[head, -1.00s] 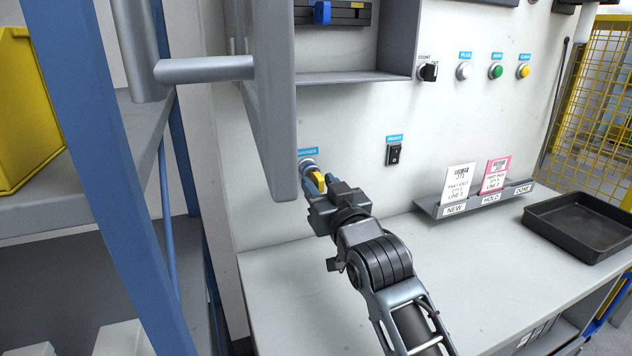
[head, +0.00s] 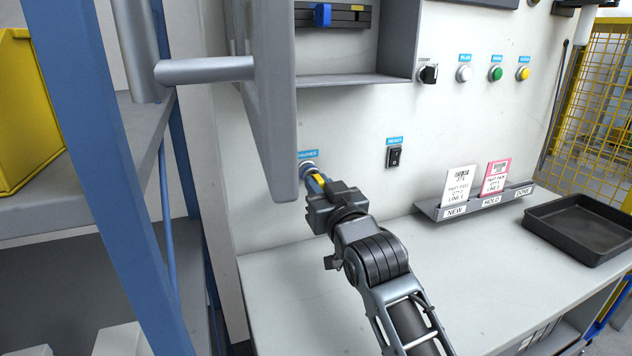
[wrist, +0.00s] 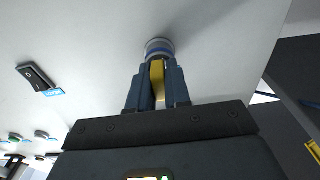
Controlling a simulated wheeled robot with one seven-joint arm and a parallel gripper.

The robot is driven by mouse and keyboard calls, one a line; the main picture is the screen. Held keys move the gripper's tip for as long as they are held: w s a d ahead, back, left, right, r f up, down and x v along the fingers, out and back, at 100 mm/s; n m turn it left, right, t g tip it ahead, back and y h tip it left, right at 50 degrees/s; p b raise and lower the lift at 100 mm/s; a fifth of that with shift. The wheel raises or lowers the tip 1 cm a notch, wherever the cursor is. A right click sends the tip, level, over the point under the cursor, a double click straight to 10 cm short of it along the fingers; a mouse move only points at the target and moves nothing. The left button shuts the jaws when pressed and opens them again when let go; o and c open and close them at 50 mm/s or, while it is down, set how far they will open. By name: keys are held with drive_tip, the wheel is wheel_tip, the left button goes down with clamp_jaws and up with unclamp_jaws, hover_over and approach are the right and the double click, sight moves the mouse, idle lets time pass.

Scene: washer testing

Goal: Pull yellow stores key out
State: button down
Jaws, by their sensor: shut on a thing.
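The yellow stores key (head: 318,178) is at a round lock (head: 307,166) on the white panel, under a blue label. My gripper (head: 318,184) is shut on the key from the front. In the wrist view the yellow key (wrist: 157,78) sits between the two blue fingers of my gripper (wrist: 157,86), and the round lock (wrist: 158,47) with a blue ring is just beyond the fingertips. The key's far end is hidden, so I cannot tell how deep it sits in the lock.
A grey open cabinet door (head: 275,100) hangs just left of the lock, close to my gripper. A black rocker switch (head: 394,155) is to the right. A card rack (head: 428,209) and a black tray (head: 580,228) stand on the bench (head: 330,290), whose front is clear.

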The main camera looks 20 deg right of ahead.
drive_tip(key=shift+s, duration=0.1)
drive_tip(key=shift+s+f+p, duration=0.2)
drive_tip(key=shift+s+p, duration=0.55)
drive_tip(key=shift+s, duration=1.65)
drive_tip(key=s+p, duration=0.1)
drive_tip(key=s, duration=0.6)
drive_tip(key=shift+f, duration=0.3)
